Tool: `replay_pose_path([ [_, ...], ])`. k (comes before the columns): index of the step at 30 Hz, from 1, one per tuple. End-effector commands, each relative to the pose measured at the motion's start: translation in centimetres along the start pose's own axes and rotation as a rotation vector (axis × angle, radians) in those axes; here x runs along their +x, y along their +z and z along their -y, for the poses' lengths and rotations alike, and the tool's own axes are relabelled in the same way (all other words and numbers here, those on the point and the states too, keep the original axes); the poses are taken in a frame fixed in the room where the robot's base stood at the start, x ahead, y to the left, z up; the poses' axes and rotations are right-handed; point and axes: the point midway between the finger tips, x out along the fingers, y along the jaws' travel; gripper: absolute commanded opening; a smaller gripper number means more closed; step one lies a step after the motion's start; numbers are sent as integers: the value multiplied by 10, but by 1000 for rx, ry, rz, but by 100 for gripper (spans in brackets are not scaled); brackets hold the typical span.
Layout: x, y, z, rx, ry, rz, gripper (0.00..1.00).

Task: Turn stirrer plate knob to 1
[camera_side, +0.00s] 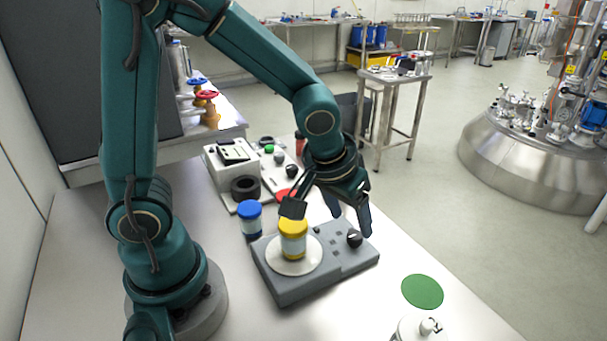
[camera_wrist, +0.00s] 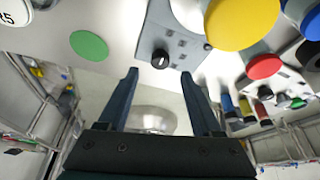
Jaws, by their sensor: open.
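The grey stirrer plate (camera_side: 323,277) lies on the white bench, with a round pale top on its left part. Its black knob (camera_side: 354,238) sits at the right end; a light mark shows on it in the wrist view (camera_wrist: 160,59). I cannot read any numbers around it. A yellow-lidded jar (camera_side: 293,238) stands on the round top, and its yellow lid fills the upper right of the wrist view (camera_wrist: 240,22). My gripper (camera_side: 350,222) is open and empty above the plate, close to the knob. In the wrist view the knob lies beyond and between the two fingertips (camera_wrist: 160,75).
A blue-lidded jar (camera_side: 249,218) stands behind the plate at left. A white device (camera_side: 232,152) and a black ring (camera_side: 245,187) are farther back. A green disc (camera_side: 422,291) lies at front right, near a white container (camera_side: 415,330).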

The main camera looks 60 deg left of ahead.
Motion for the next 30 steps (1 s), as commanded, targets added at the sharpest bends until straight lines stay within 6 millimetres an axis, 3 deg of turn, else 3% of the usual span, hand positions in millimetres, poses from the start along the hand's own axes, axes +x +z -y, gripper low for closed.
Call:
replay_pose_path([
  [12, 40, 1, 0, 0, 0, 2, 66],
  [24, 47, 0, 0, 0, 2, -1, 66],
  [25, 47, 0, 0, 0, 2, -1, 62],
  [30, 47, 0, 0, 0, 2, -1, 0],
])
